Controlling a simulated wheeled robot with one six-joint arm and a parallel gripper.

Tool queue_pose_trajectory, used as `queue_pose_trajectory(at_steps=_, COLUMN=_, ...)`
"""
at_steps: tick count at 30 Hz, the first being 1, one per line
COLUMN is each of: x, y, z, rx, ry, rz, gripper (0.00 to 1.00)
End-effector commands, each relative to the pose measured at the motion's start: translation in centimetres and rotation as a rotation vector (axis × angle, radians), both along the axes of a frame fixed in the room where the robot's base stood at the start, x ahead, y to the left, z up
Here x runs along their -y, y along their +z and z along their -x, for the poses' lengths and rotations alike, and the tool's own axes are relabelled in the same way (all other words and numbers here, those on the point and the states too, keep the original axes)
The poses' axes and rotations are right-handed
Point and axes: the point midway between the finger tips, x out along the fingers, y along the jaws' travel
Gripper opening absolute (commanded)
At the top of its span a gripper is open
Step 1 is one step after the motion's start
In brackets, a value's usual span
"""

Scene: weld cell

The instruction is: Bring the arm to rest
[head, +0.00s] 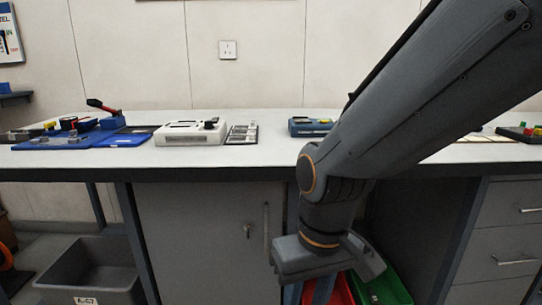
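My arm (420,95) comes in from the upper right and slants down to the left across the front of the bench. It bends at a joint with an orange ring and points downward. At its lower end is my gripper (310,258), in front of the bench front and below the worktop. I see it from above and behind; its fingertips are hidden, so I cannot tell whether it is open or holds anything.
The white worktop (270,157) carries a blue fixture (75,140), a white device (190,133), a small tray (242,134) and a blue device (311,126). Below are a grey bin (92,270), a red bin (341,290), a green bin (388,288) and drawers (515,262).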

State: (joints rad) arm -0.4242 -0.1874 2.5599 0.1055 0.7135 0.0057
Motion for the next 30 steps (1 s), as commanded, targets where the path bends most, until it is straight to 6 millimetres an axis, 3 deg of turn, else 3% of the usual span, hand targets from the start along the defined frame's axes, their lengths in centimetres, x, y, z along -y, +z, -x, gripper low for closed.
queue_pose_trajectory(at_steps=1, x=0.7, y=1.8, z=0.2, rx=-0.003, ry=-0.022, rz=0.006, gripper=0.31)
queue_pose_trajectory(at_steps=21, x=9.9, y=13.5, z=1.2, rx=-0.027, ry=-0.259, rz=0.061, gripper=0.31)
queue_pose_trajectory(at_steps=30, x=13.1, y=17.0, z=2.1, rx=-0.038, ry=-0.336, rz=0.074, gripper=0.31)
